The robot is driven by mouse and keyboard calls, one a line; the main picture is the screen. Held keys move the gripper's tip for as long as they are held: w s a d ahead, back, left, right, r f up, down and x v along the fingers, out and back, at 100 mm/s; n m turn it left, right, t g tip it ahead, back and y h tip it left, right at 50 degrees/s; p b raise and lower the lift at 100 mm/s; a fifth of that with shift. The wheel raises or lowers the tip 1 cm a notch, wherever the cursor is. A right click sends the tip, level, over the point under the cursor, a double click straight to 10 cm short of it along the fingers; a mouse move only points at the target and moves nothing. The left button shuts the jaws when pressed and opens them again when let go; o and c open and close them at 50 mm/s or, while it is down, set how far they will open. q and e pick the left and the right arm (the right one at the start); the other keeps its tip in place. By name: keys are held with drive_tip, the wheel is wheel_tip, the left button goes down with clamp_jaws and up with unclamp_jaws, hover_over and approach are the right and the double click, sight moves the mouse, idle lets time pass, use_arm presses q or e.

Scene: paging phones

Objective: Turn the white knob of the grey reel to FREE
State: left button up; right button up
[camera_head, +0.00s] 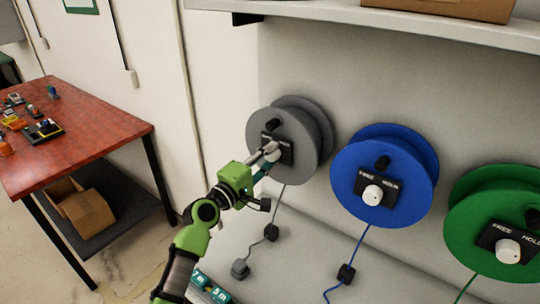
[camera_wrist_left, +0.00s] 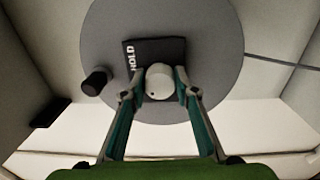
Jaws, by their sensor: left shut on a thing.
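The grey reel (camera_head: 262,112) is mounted on the wall at the left of three reels. Its white knob (camera_wrist_left: 159,82) sits on a black plate (camera_wrist_left: 165,48) in the left wrist view, where the word HOLD shows at the plate's left end. The other word is hidden. My left gripper (camera_head: 270,153) reaches the grey reel from below. In the left wrist view its fingertips (camera_wrist_left: 160,88) are closed on both sides of the white knob. In the head view the gripper covers the knob. My right gripper is not in view.
A blue reel (camera_head: 350,165) and a green reel (camera_head: 465,235) hang to the right, each with its own white knob. A black handle (camera_wrist_left: 95,81) sticks out of the grey reel beside the plate. A shelf (camera_head: 400,22) runs above. A red table (camera_head: 85,130) stands at the left.

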use_arm(q)
drive_tip(key=o, duration=1.1)
drive_tip(key=v, duration=1.2)
drive_tip(key=shift+f, duration=0.1)
